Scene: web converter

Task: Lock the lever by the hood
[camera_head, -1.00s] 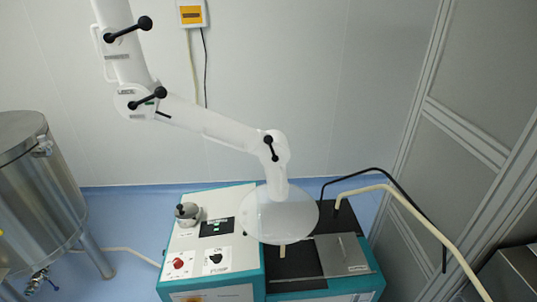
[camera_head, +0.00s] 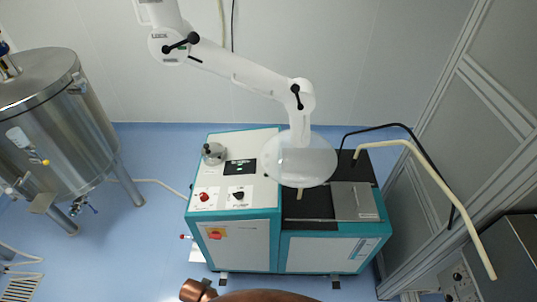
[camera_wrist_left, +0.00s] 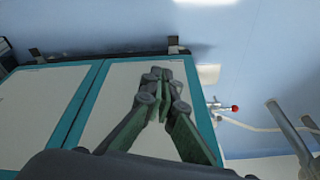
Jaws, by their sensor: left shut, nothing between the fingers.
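The hood (camera_head: 300,162) is a clear round dome at the end of a white jointed arm, above the teal and white machine. The lever by the hood (camera_head: 297,95) is a black handle with rounded ends on the joint just above it. It stands nearly upright, slightly tilted. Whether it is locked cannot be told. Another black lever (camera_head: 182,43) sits on the elbow joint further up. My left gripper (camera_wrist_left: 162,75) shows only in the left wrist view, shut and empty, in front of the machine's pale panels, away from the lever. My right gripper is not in view.
The machine (camera_head: 240,240) stands on a blue floor. A steel tank (camera_head: 70,120) stands at the left. A cream pipe (camera_head: 440,185) and black hose arch at the right, near a grey framed wall (camera_head: 490,120). Floor between tank and machine is mostly clear.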

